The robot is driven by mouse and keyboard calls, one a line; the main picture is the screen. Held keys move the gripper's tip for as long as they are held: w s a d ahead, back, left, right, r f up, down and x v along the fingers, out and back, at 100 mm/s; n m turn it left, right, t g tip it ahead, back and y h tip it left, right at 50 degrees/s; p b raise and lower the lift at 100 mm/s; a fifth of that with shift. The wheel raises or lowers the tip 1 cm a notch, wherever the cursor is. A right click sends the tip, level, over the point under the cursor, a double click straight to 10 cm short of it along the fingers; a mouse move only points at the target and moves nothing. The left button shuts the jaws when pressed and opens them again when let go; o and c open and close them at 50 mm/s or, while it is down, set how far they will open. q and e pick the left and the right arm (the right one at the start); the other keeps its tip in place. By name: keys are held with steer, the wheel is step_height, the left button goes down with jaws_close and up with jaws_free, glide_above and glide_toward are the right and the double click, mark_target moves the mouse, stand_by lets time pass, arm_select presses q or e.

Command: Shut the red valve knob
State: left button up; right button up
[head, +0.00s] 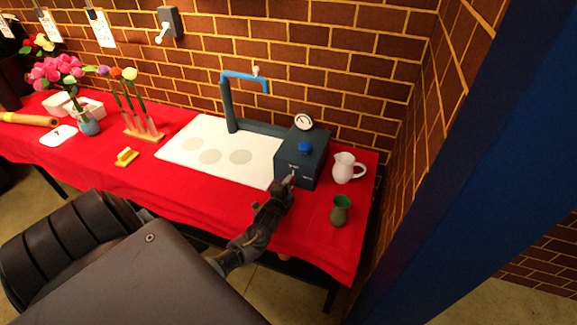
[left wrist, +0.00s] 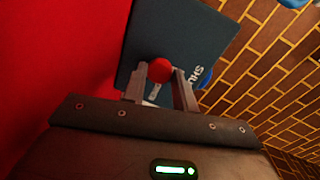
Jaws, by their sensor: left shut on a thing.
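The red valve knob (left wrist: 160,71) is on the front face of a dark blue-grey box (head: 314,169), which also fills the middle of the left wrist view (left wrist: 180,35). My left gripper (head: 291,180) reaches the front of the box. In the left wrist view its two fingers (left wrist: 160,88) are shut on the red knob, one on each side. White lettering, partly hidden, shows on the box beside the knob. In the head view the gripper covers most of the knob. My right gripper is not in view.
A white pitcher (head: 344,168) and a green vase (head: 340,211) stand close to the right of the box. A gauge (head: 303,122) and a blue spout (head: 245,77) rise behind. A white board (head: 190,135) lies left on the red table. A brick wall (head: 330,60) closes the back.

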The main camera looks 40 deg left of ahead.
arm_select(q)
steer(key=o, duration=1)
steer(key=shift+c, duration=0.2)
steer(key=b+v, duration=0.1)
steer(key=v, duration=0.9)
steer(key=shift+s+d, duration=0.1)
steer(key=shift+s, duration=0.25)
